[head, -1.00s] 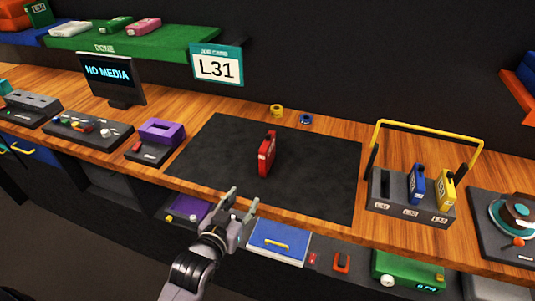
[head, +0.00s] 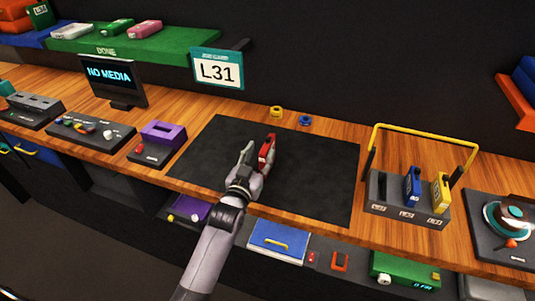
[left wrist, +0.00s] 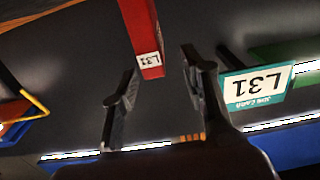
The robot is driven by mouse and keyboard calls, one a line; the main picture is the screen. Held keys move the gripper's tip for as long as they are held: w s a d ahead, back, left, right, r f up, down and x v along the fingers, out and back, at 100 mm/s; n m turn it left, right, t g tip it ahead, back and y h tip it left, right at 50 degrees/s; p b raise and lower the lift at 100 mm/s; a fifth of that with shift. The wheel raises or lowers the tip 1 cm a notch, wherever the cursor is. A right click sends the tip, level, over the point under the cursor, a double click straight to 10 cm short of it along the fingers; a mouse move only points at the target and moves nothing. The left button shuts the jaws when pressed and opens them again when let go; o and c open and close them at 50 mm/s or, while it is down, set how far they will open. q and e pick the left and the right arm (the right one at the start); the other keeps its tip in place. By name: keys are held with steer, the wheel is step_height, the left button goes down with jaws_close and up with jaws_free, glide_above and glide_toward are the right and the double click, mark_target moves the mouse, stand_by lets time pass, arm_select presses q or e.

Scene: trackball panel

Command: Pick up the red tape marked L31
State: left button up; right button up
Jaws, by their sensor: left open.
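The red tape (head: 267,148) stands upright on the black mat (head: 310,180) in the head view. In the left wrist view the red tape (left wrist: 143,35) shows a white label reading L31 and lies ahead of the fingers, between their lines. My left gripper (head: 257,155) is open right beside the tape, its fingers (left wrist: 158,85) apart with nothing between the tips in the wrist view. Whether a finger touches the tape is hidden in the head view. My right gripper is not in view.
A rack (head: 408,211) with a blue and a yellow tape stands right of the mat under a yellow handle. A purple-topped device (head: 158,140) stands left. Two small rolls, yellow (head: 276,111) and blue (head: 305,120), lie behind the mat. A job card (head: 217,72) reads L31.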

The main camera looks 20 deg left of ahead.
mark_target(267, 143)
arm_select(q)
steer(key=shift+w+d+p, duration=0.15)
steer(key=shift+w+p, duration=0.25)
steer(key=shift+w, duration=0.8)
steer(key=shift+w+d+p, duration=0.15)
steer(key=shift+w+p, duration=0.25)
steer(key=shift+w, duration=1.3)
steer(key=c, duration=0.9)
jaws_close()
